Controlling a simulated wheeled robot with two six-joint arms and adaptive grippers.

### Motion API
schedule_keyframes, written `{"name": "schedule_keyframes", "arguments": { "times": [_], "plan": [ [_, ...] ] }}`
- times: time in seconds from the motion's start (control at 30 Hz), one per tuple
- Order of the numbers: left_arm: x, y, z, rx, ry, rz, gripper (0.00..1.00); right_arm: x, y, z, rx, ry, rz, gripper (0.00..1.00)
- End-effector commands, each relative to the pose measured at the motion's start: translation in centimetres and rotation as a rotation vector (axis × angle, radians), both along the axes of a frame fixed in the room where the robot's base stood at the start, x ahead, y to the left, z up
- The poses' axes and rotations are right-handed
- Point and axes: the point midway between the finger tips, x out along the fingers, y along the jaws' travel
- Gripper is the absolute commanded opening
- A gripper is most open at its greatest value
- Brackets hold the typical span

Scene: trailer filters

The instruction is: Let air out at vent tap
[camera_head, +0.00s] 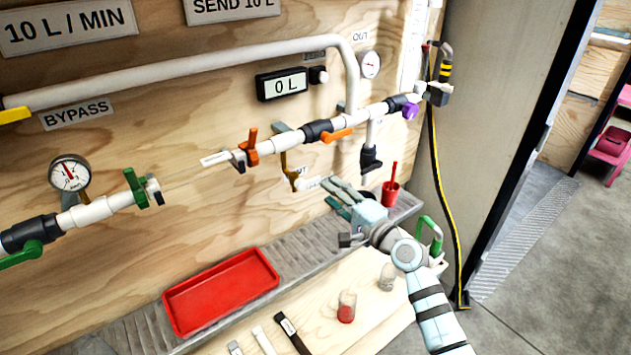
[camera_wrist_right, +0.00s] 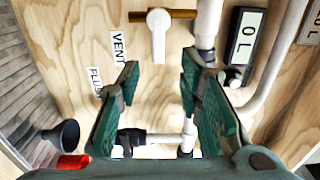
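The vent tap is a small brass fitting (camera_head: 288,165) on the plywood wall in the head view, below the pipe. In the right wrist view it has a brass body (camera_wrist_right: 183,14) and a white lever (camera_wrist_right: 158,38). The VENT label (camera_wrist_right: 118,48) is beside it. My right gripper (camera_head: 338,197) is in front of the wall, below and right of the tap. In the right wrist view its green fingers (camera_wrist_right: 160,72) are apart with nothing between them, and the lever lies just beyond the fingertips, not touched. My left gripper is not in view.
A black spout (camera_head: 370,160) hangs from the pipe near a red cup (camera_head: 390,194), right of my gripper. A red tray (camera_head: 220,290) sits on the metal ledge. The display (camera_head: 282,85) reads 0 L. Two small jars (camera_head: 347,306) (camera_head: 387,277) stand on the lower bench.

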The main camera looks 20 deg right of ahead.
Motion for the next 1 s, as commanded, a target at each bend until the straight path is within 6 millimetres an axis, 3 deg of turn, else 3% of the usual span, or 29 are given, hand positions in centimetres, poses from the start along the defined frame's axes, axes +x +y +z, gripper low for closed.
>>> {"name": "schedule_keyframes", "arguments": {
  "times": [0.1,0.3,0.67,0.87,1.0],
  "plan": [
    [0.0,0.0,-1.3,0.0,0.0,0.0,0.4,3.3,1.3,-0.4,0.002,0.0,-0.001,0.33],
    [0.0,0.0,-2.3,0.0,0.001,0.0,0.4,6.4,2.5,-0.4,-0.001,0.002,-0.001,0.33],
    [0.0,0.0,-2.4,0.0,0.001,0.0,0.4,7.2,2.8,-0.2,-0.003,0.002,-0.001,0.33],
    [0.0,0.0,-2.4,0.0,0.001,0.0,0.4,7.2,2.8,-0.2,-0.003,0.002,-0.002,0.03],
    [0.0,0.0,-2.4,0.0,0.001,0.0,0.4,7.2,2.8,-0.2,-0.003,0.002,-0.002,0.0]
  ]
}}
